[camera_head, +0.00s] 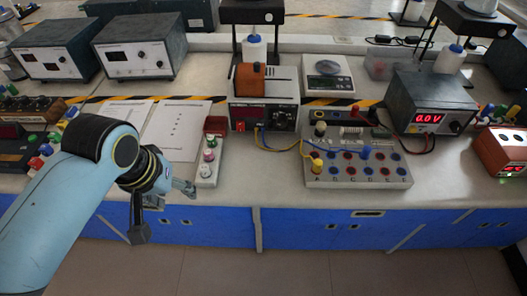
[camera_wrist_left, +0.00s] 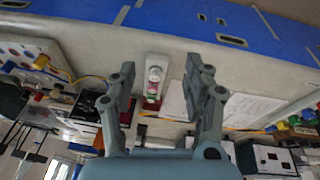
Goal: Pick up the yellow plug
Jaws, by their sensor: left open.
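The yellow plug (camera_head: 317,163) is a small yellow piece at the front left corner of the grey socket board (camera_head: 358,181), with a yellow wire leading from it. My left gripper (camera_head: 186,187) is well to the left of it, over the front of the bench. In the left wrist view its two fingers (camera_wrist_left: 158,84) are spread wide with nothing between them. My right gripper is out of view.
A power supply (camera_head: 430,103) stands right of the board. The bench between strip and board is mostly clear.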

